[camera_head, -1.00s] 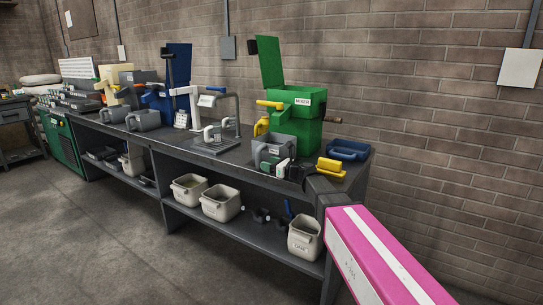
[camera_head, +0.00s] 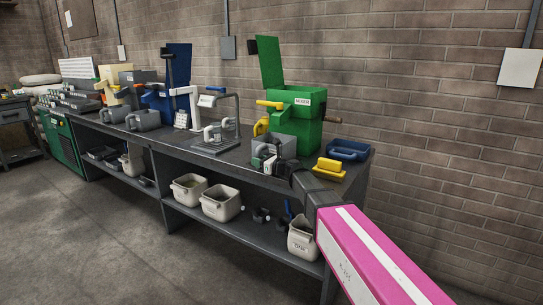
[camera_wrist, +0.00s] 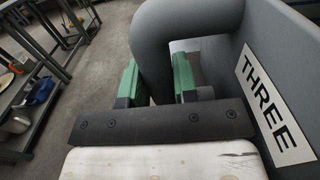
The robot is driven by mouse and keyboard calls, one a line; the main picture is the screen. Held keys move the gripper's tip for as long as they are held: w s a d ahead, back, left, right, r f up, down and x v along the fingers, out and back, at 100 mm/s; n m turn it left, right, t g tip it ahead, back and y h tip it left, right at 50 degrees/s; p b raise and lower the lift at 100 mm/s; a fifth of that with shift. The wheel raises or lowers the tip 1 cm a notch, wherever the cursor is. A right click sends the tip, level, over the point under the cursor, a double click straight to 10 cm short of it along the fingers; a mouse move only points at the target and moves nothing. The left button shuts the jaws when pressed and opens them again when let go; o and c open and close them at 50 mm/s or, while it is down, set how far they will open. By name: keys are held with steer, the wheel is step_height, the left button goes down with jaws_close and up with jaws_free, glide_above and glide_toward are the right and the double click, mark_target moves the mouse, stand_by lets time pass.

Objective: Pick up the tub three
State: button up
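Tub three is a grey open tub (camera_head: 288,144) on the bench top in front of the green mixer, partly hidden by my gripper. In the wrist view its dark grey looped handle stands in the middle and its wall bears a white plate reading THREE (camera_wrist: 275,100). My gripper (camera_head: 262,158) is at the tub's handle. In the wrist view the green fingers of my gripper (camera_wrist: 157,82) lie on either side of the handle's leg, close against it, and appear shut on it. I cannot tell whether the tub's bottom touches the bench.
The green mixer (camera_head: 295,115) stands right behind the tub. A yellow scoop (camera_head: 330,166) and a blue tray (camera_head: 348,150) lie to the right. Pale tubs (camera_head: 220,204) are on the lower shelf (camera_head: 262,228).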

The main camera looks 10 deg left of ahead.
mark_target(258, 152)
jaws_close()
steer(key=shift+r, duration=0.15)
steer(key=shift+r, duration=0.7)
step_height(258, 152, up, 2)
steer(key=s+a, duration=0.3)
steer(key=s, duration=0.5)
steer(key=s+a, duration=0.4)
steer(key=s, duration=0.4)
steer(key=shift+s, duration=0.35)
steer(key=shift+f, duration=0.1)
